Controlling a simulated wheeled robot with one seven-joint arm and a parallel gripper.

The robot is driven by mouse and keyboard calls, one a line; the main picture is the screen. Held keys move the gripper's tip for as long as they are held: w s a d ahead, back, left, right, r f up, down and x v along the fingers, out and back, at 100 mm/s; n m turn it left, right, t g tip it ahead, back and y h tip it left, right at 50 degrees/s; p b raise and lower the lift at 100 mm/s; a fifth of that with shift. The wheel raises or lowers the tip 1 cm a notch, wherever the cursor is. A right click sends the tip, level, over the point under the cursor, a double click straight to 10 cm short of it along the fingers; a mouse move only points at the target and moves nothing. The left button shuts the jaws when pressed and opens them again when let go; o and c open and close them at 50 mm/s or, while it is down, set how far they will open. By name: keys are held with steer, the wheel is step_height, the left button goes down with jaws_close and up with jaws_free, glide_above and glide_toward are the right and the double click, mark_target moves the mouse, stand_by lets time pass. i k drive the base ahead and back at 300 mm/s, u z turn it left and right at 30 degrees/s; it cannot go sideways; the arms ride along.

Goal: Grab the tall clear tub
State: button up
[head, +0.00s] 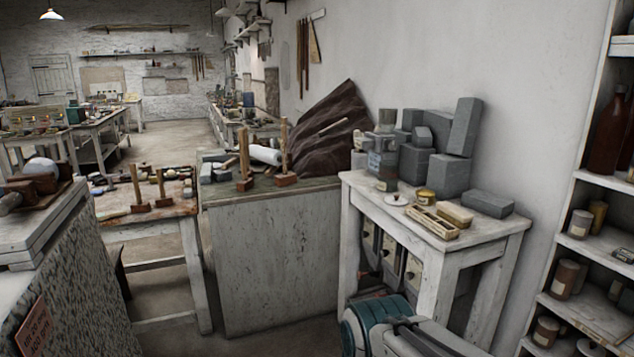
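A tall clear tub (382,170) with a pale label appears to stand at the left back of the white side table (490,233). Smaller pale containers show just behind and beside it, and their edges are hard to tell apart. Grey blocks stand close to its right. Part of my arm, teal and grey, shows at the bottom, in front of the table and well below the tub. The fingers of my gripper are not in view.
Stacked grey blocks (421,166) fill the table's back. A small yellowish tin (426,196), a white lid (396,199) and a wooden tray (433,222) lie near its front. A shelf unit (590,190) stands right, a cabinet (270,265) left.

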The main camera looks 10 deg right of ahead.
mark_target(387, 174)
steer(key=u, duration=0.6)
steer(key=i, duration=1.9)
steer(key=z, duration=0.75)
steer(key=i, duration=1.05)
steer(key=z, duration=1.05)
